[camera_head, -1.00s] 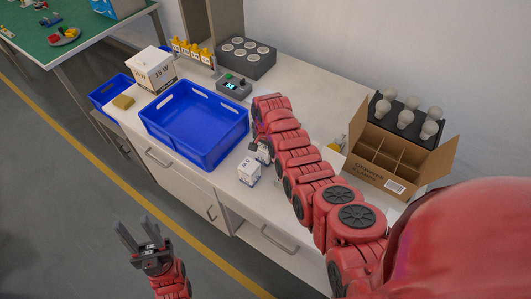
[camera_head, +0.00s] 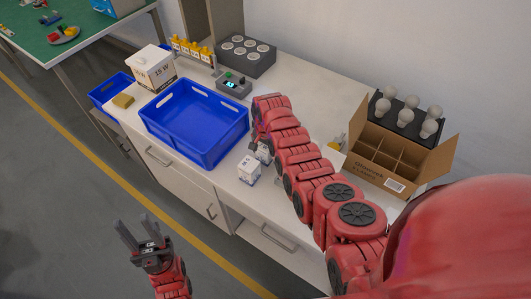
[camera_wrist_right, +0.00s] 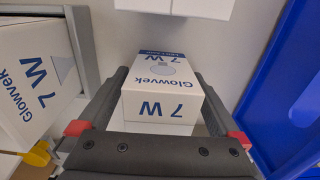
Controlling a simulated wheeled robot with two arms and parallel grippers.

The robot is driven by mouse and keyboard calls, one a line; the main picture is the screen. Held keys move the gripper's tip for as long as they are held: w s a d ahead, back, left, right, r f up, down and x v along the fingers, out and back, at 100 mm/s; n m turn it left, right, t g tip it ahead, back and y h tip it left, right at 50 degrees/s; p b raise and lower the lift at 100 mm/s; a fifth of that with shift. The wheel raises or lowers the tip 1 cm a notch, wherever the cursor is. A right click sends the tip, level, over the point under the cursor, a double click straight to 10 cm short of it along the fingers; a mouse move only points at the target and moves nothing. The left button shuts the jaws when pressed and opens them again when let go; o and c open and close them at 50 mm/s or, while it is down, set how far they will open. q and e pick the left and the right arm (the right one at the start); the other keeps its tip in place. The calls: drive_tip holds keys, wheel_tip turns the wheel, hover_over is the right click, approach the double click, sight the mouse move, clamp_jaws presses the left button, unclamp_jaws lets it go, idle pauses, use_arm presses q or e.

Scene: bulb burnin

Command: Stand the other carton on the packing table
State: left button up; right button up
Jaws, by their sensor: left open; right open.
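A small white carton with blue print (camera_head: 249,171) stands on the white counter (camera_head: 322,116), in front of the blue bin. Another "7 W" carton (camera_wrist_right: 35,80) shows at the left there. My left gripper (camera_head: 146,240) is open and empty, over the floor in front of the counter.
A large blue bin (camera_head: 205,158) stands close to my right gripper. A cardboard box with dividers (camera_head: 378,178) and a black tray of bulbs (camera_head: 408,122) are at the right. A green table (camera_head: 90,38) is beyond.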

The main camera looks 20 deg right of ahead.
wheel_tip(320, 180, up, 9)
drive_tip(key=shift+r+b, duration=0.1)
drive_tip(key=shift+b, duration=1.15)
drive_tip(key=shift+r+p, duration=0.9)
drive_tip(key=shift+p, duration=0.25)
drive_tip(key=shift+r+p, duration=0.45)
drive_tip(key=shift+r, duration=0.05)
